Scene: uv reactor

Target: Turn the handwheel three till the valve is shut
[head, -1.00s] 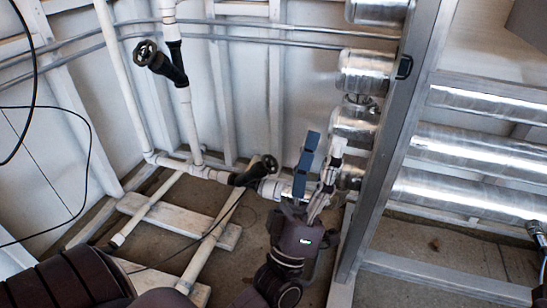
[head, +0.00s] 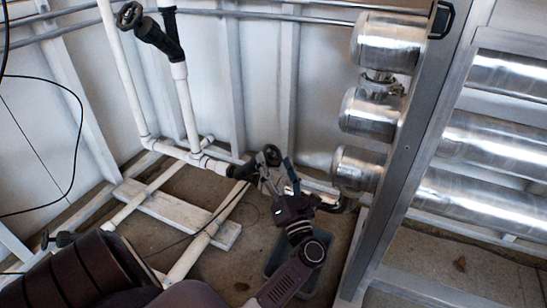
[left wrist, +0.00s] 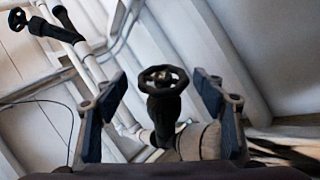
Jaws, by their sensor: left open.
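A black handwheel (head: 272,154) on a black valve body (head: 243,172) sits low on the white pipework in the head view. My left gripper (head: 276,170) is open right at this wheel. In the left wrist view the same handwheel (left wrist: 163,79) stands between the two spread fingers (left wrist: 160,92), with a gap on each side. A second black handwheel (head: 129,15) is higher up at the left; it also shows in the left wrist view (left wrist: 17,20). A third black handwheel (head: 45,240) shows at the lower left. I see no number on any wheel. My right gripper is out of view.
Shiny metal cylinders (head: 367,113) and a grey metal frame post (head: 405,150) stand close right of my left arm. White pipes (head: 188,110) run along the wall. A board (head: 180,210) and a grey-blue tray (head: 285,252) lie on the floor.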

